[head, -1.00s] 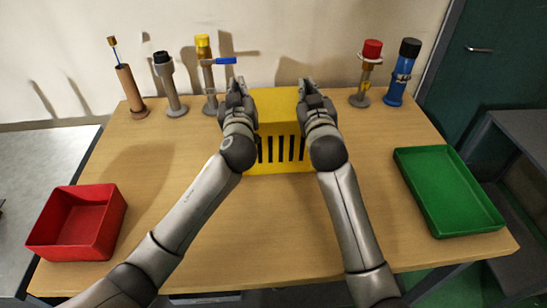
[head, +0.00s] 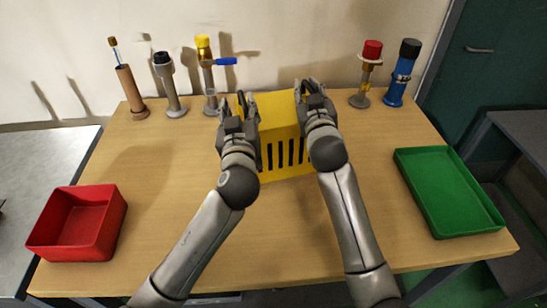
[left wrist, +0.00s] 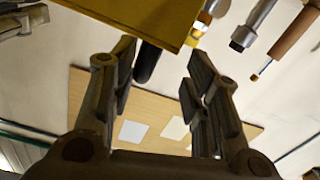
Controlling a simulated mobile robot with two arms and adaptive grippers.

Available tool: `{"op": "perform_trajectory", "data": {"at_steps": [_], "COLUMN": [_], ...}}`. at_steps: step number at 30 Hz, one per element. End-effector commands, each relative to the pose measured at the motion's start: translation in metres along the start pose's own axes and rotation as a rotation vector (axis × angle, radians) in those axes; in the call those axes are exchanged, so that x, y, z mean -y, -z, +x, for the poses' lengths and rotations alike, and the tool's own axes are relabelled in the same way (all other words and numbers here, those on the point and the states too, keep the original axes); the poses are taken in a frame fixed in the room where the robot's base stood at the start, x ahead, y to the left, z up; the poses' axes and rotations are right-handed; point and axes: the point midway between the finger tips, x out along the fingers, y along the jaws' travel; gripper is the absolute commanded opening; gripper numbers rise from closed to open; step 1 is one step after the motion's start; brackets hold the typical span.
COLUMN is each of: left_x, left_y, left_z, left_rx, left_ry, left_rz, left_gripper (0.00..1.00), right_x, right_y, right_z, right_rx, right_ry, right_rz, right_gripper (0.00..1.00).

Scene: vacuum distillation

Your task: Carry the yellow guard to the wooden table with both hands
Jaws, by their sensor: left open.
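The yellow guard (head: 272,108), a box with dark slots in its front, rests on the wooden table (head: 170,205) near the back middle. My left gripper (head: 238,108) is open at the guard's left side. In the left wrist view its fingers (left wrist: 160,75) are spread with no object seen held, and the guard (left wrist: 150,18) shows above them at the top edge. My right gripper (head: 310,88) is at the guard's right side, seen from behind; its jaw gap and any contact are unclear. My arms hide parts of the guard's sides.
A red bin (head: 78,224) stands at the front left and a green tray (head: 448,190) at the right. Several upright pieces stand along the back, including a yellow-topped one (head: 205,70) close to my left gripper and a red-topped one (head: 366,72) right of the guard.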

Motion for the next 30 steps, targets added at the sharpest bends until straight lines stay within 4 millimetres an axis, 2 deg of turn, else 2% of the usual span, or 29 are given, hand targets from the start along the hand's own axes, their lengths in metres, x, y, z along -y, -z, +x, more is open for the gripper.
{"op": "perform_trajectory", "data": {"at_steps": [6,12,15,30], "left_x": [0.0003,0.0006,0.0014,0.0009], "left_y": [0.0001,0.0001,0.0002,-0.0001], "left_z": [0.0002,0.0004,0.0006,0.0006], "left_rx": [0.000,0.000,0.000,0.000], "left_ry": [0.001,0.002,0.004,0.003], "left_rz": [0.000,0.001,0.001,0.001], "left_gripper": [0.43,0.43,0.43,0.43], "right_x": [-0.0004,-0.0009,-0.0019,-0.0001], "right_y": [0.0044,0.0045,0.0043,0.0009], "right_z": [-0.0002,-0.0001,0.0000,-0.0011], "right_rx": [-0.010,-0.010,-0.009,-0.002], "right_ry": [0.000,-0.001,-0.003,0.000], "right_rz": [0.001,0.000,0.000,0.000], "right_gripper": [0.31,0.56,0.66,0.66]}}
